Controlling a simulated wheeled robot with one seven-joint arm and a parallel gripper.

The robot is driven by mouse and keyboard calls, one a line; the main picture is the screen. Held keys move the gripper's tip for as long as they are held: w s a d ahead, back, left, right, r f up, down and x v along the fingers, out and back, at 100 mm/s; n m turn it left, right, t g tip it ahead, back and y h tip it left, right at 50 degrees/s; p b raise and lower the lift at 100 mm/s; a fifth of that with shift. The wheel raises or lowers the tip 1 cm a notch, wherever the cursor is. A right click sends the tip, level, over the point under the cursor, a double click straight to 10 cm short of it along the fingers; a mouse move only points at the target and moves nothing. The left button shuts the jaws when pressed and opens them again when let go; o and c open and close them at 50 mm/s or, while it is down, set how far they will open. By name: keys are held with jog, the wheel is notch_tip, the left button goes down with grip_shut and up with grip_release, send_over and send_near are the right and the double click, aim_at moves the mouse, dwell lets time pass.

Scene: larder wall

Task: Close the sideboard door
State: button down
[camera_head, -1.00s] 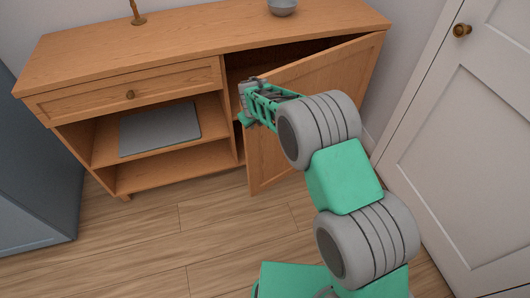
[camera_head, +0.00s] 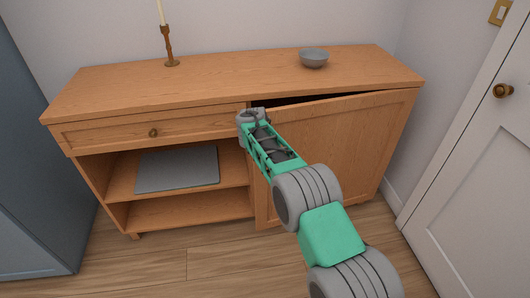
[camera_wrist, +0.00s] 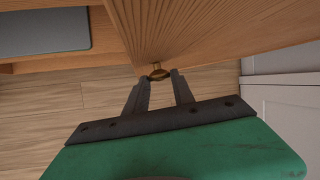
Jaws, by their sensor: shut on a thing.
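The wooden sideboard (camera_head: 110,90) stands against the wall, with its door (camera_head: 350,140) on the right side slightly ajar. A dark gap shows along the door's top edge. The door also shows in the wrist view (camera_wrist: 215,30), with a small brass knob (camera_wrist: 158,72) near its edge. My gripper (camera_wrist: 160,78) is shut on the knob, its two fingertips at either side of it. In the head view my gripper (camera_head: 250,118) is at the door's free edge, and my arm hides part of the door and the knob.
A candlestick (camera_head: 170,48) and a grey bowl (camera_head: 314,58) stand on the sideboard top. A grey flat panel (camera_head: 178,168) lies on the open left shelf. A white room door (camera_head: 480,170) is at right, a blue-grey cabinet (camera_head: 35,160) at left.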

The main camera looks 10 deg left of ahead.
jog(key=c, duration=1.3)
grip_release()
jog(key=shift+d+f, duration=0.35)
jog(key=shift+o, duration=1.2)
jog(key=shift+a+r, duration=0.1)
jog(key=shift+a, duration=0.2)
jog(key=v, duration=0.8)
